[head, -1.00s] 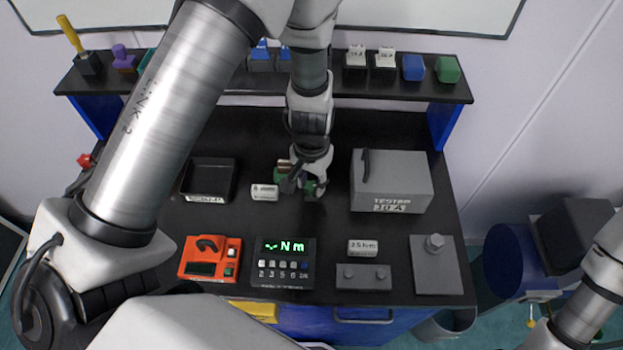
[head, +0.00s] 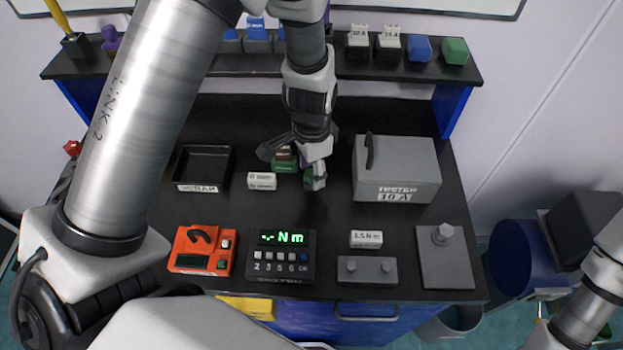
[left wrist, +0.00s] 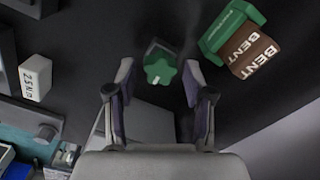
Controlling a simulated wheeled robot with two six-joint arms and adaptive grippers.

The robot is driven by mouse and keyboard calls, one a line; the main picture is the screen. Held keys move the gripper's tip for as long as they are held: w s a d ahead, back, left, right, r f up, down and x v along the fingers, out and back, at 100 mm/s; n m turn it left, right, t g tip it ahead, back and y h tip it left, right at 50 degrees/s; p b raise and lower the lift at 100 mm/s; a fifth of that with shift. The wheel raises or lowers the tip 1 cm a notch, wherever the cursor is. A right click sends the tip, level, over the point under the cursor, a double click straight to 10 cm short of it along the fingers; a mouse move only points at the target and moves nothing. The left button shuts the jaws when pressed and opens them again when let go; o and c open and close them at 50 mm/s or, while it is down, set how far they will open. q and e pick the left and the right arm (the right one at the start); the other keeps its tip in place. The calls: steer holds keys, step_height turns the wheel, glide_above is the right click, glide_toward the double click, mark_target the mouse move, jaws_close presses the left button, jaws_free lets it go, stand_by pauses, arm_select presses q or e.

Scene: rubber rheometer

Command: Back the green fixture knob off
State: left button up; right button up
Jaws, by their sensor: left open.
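The green star-shaped knob (left wrist: 160,68) with a white mark sits on a dark block in the left wrist view. It shows small in the head view (head: 316,178), just below my left gripper (head: 298,152). In the left wrist view my left gripper (left wrist: 159,78) is open, with one finger on each side of the knob and visible gaps between. A green holder (left wrist: 222,26) with a brown block marked BENT (left wrist: 250,50) stands to the right of the knob there. My right gripper is out of view.
A grey tester box (head: 397,172) stands right of the knob. A white label block (head: 262,181) and black tray (head: 202,166) lie left. In front are an orange device (head: 203,250), Nm display unit (head: 281,254) and grey plate (head: 445,262). A shelf (head: 220,62) runs behind.

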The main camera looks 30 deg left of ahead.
arm_select(q)
steer(key=shift+f+m+b, duration=0.3)
steer(key=shift+m+b, duration=0.05)
steer(key=shift+m, duration=0.55)
steer(key=shift+r+m, duration=0.15)
steer(key=shift+m, duration=0.25)
steer(key=m+b, duration=0.1)
steer(key=m, duration=0.1)
steer(key=shift+m+b, duration=0.4)
steer(key=shift+m, duration=1)
steer(key=m+b, duration=0.2)
steer(key=shift+m, duration=0.4)
steer(key=shift+s+m, duration=0.1)
steer(key=shift+m, duration=0.5)
steer(key=shift+r, duration=0.15)
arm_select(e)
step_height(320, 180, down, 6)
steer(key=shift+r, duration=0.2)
